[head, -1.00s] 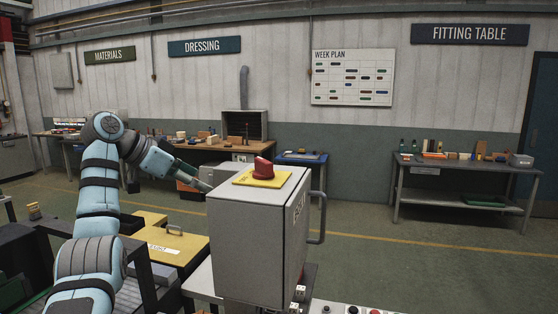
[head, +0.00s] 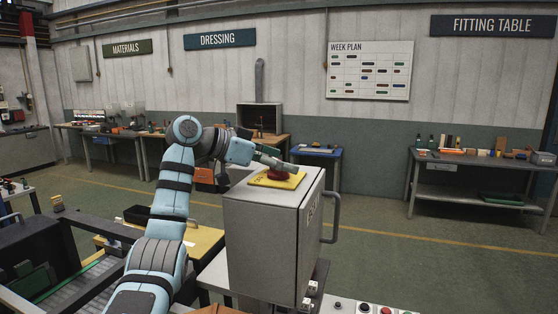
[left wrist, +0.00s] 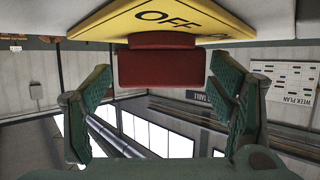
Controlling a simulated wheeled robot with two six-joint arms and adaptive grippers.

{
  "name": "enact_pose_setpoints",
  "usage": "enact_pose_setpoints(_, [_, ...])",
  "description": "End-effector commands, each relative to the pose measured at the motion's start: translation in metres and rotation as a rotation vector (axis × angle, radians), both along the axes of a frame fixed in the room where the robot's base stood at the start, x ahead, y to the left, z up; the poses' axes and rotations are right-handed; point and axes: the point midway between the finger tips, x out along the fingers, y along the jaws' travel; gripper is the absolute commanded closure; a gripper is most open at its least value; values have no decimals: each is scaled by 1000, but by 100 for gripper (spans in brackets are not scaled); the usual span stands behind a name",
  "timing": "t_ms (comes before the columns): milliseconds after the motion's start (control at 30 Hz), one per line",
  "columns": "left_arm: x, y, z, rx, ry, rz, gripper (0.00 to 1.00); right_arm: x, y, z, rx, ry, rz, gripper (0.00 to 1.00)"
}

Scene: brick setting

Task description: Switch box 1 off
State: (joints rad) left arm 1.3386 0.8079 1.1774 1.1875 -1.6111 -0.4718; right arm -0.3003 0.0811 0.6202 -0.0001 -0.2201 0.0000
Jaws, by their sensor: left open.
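A grey box (head: 265,240) stands in front of me, with a partly readable label (head: 313,211) on its door side. On its top lies a yellow plate (head: 290,181) with a red switch knob (head: 277,184). In the left wrist view the plate (left wrist: 215,17) reads OFF and the knob (left wrist: 160,66) sticks out from it. My left gripper (head: 273,163) is over the box top at the knob. In the left wrist view its open fingers (left wrist: 160,84) stand on both sides of the knob, with gaps. My right gripper is not in view.
A yellow case (head: 205,243) is left of the box. A door handle (head: 332,217) sticks out on the box's right. Push buttons (head: 364,307) are at the bottom edge. Workbenches line the back wall, including the fitting table (head: 470,164). The floor between is clear.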

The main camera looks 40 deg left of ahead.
Motion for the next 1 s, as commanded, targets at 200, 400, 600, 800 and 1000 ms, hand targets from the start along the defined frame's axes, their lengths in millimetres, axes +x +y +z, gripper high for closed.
enact_pose_setpoints(200, [0, 0, -1, 0, 0, 0, 33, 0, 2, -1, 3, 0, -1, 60])
enact_pose_setpoints(400, [0, 1, -1, 0, 0, 1, 65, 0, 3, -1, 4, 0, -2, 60])
enact_pose_setpoints(600, [0, 0, 0, 1, 0, 5, 72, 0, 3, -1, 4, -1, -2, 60])
enact_pose_setpoints(800, [-1, 1, -1, 2, -1, 45, 72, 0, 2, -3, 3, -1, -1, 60])
enact_pose_setpoints(1000, [-1, 0, -1, 3, -4, 147, 72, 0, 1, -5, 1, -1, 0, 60])
